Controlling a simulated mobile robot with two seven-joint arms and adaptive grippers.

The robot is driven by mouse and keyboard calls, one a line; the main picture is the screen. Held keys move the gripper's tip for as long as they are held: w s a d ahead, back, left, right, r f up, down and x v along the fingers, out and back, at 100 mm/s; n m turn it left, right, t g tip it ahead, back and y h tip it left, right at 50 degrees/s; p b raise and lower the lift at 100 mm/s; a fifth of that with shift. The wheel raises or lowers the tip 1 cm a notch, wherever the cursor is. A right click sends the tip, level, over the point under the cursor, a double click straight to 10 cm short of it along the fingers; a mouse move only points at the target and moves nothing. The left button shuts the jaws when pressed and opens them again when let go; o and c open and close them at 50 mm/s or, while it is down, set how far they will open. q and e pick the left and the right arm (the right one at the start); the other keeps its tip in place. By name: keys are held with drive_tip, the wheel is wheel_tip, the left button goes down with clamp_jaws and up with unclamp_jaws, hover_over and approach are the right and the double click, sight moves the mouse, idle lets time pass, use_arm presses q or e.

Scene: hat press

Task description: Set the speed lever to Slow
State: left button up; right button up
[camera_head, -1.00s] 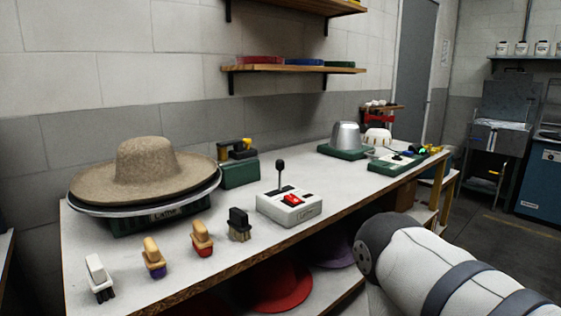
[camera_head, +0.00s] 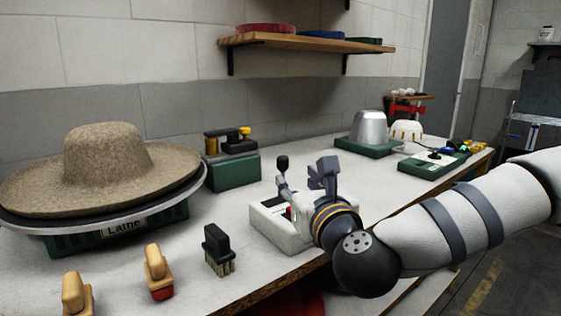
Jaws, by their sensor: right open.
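The speed lever is a dark stick with a black knob (camera_head: 282,163) on a white control box (camera_head: 275,229) in the middle of the table. My right gripper (camera_head: 305,178) is over the box with its fingers spread apart and nothing held between them. One finger is close beside the lever, just below the knob; I cannot tell whether they touch. My right wrist hides much of the box top, including most of the red switch and any speed markings. My left gripper is not in view.
A lathe (camera_head: 125,228) carrying a tan felt hat (camera_head: 105,150) stands at left. Brushes, including a black one (camera_head: 217,250), line the front edge. A green device (camera_head: 233,170) stands behind. A metal hat form (camera_head: 370,130) and another control box (camera_head: 432,160) are farther right.

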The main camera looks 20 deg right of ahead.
sight(284, 161)
drive_tip(key=w, duration=1)
drive_tip(key=shift+w+d+r, duration=0.15)
drive_tip(key=shift+w+r, duration=0.1)
drive_tip(key=shift+r, duration=0.15)
clamp_jaws()
